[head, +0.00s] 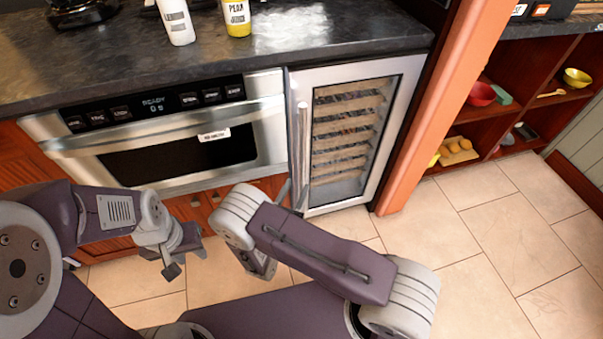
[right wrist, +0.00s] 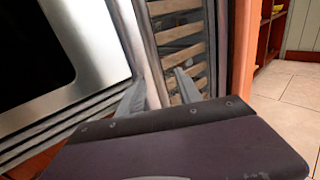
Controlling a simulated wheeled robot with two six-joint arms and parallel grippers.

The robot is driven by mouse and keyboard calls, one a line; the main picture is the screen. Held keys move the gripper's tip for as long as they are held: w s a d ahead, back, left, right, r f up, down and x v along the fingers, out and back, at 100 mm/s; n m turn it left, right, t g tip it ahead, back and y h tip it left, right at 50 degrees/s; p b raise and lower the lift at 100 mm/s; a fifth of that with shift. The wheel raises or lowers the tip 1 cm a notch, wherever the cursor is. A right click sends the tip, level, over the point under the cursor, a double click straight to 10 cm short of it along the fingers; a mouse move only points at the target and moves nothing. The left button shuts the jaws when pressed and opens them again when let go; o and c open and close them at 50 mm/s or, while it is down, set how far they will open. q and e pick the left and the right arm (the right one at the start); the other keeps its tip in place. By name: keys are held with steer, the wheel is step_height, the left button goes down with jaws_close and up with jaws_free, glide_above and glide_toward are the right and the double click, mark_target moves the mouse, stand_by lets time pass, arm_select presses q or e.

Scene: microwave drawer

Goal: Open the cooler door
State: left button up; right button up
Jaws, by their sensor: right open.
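The cooler (head: 345,135) stands under the counter, right of the microwave drawer. Its silver-framed glass door looks shut, with wooden racks behind the glass. The vertical bar handle (head: 302,140) runs down the door's left side. My right gripper (head: 294,192) is at the handle's lower end, partly hidden by its own arm. In the right wrist view its open fingers (right wrist: 160,88) stand on either side of the handle (right wrist: 147,60); I cannot tell whether they touch it. My left gripper (head: 186,262) is open and empty, low in front of the drawer.
The microwave drawer (head: 170,160) with its wide bar handle is left of the cooler. An orange post (head: 437,110) borders the cooler's right. Tiled floor (head: 470,270) is clear at right.

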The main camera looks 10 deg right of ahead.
mark_target(302, 171)
steer(key=b+x, duration=0.1)
steer(key=x, duration=0.3)
steer(key=b+x, duration=0.1)
steer(key=x, duration=0.3)
steer(key=shift+w+a+f, duration=0.1)
steer(key=shift+w+a, duration=0.15)
steer(key=shift+a, duration=0.1)
steer(key=shift+w+d, duration=0.15)
steer(key=shift+w, duration=0.2)
jaws_close()
stand_by(0.8)
